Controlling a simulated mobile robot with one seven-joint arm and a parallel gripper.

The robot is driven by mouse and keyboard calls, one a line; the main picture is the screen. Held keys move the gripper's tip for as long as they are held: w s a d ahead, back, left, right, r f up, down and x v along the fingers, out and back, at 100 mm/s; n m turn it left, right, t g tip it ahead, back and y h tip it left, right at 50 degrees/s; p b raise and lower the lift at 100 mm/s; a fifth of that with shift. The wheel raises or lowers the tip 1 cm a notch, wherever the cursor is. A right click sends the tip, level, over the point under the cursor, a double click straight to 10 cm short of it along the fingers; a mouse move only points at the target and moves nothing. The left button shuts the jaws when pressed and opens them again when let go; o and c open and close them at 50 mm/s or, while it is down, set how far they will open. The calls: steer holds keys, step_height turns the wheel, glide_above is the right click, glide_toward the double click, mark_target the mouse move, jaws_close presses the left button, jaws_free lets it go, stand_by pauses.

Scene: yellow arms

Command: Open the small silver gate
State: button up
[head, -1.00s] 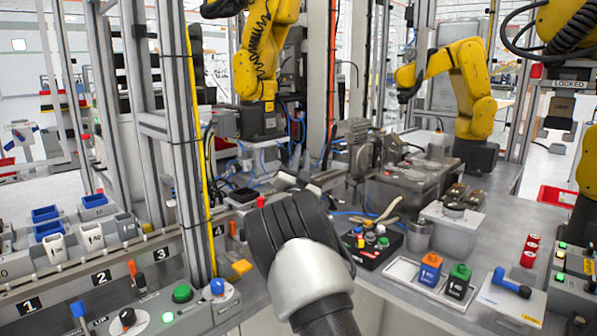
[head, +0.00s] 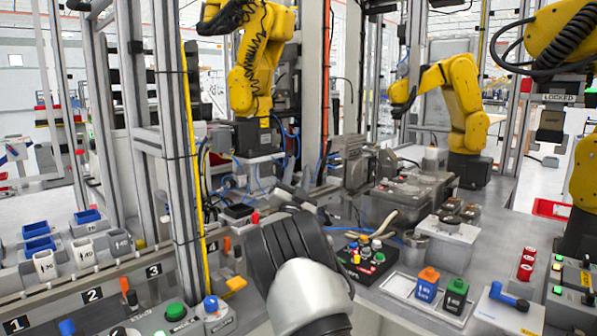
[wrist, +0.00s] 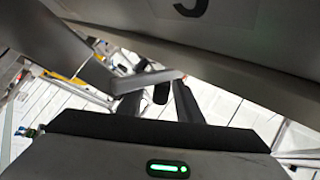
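I cannot single out a small silver gate for sure in either view. Silver upright frame posts (head: 176,150) stand left of centre in the head view, with a yellow strip along one edge. My arm's black and silver link (head: 305,280) covers the bottom middle of the head view and hides what is behind it; my gripper's fingers do not show there. In the wrist view my gripper (wrist: 165,95) shows as dark, finger-like parts beyond the body with the green light. A grey panel fills the top of that view, close by. I see no object held.
A control panel with a green button (head: 175,311) stands at lower left, near numbered bins. Yellow robot arms (head: 462,105) stand behind.

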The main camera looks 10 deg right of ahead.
step_height(320, 180, up, 10)
steer(key=p, duration=0.2)
stand_by(0.4)
steer(key=shift+d, duration=0.1)
steer(key=s+d+n+y+p, duration=0.2)
steer(key=d+n+y+p, duration=0.15)
steer(key=d+n, duration=0.2)
steer(key=n+g+y+p, duration=0.5)
steer(key=n+g+y, duration=0.3)
steer(key=y, duration=0.4)
glide_toward(298, 181)
steer(key=shift+n+t, duration=0.35)
steer(key=shift+t, duration=0.35)
steer(key=x, duration=0.7)
steer(key=f+b+x, duration=0.1)
steer(key=x, duration=0.3)
steer(key=shift+s+a+f, duration=0.1)
steer(key=shift+a, duration=0.2)
